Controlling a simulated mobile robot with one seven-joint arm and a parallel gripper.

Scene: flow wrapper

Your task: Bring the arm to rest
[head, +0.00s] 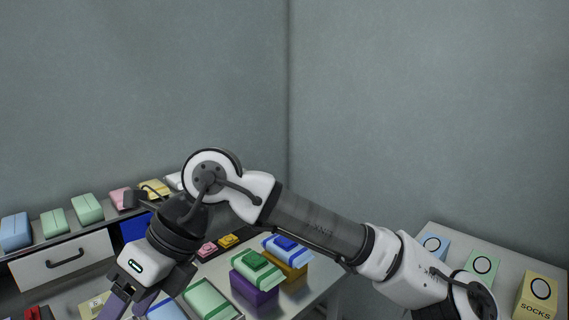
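My arm reaches from the lower right, up across the middle, and bends down at the lower left. My gripper (122,300) hangs at the lower left, pointing down over the work surface. Its fingertips run to the bottom edge of the head view, so I cannot tell whether it is open or shut. I see nothing clearly held in it.
A purple box (252,290) and an orange box (293,274) bear wrapped packs on the table. Several packs, including a blue one (15,232), line a back shelf above a drawer (65,262). A socks box (536,296) stands on the right table (508,272). Grey walls rise behind.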

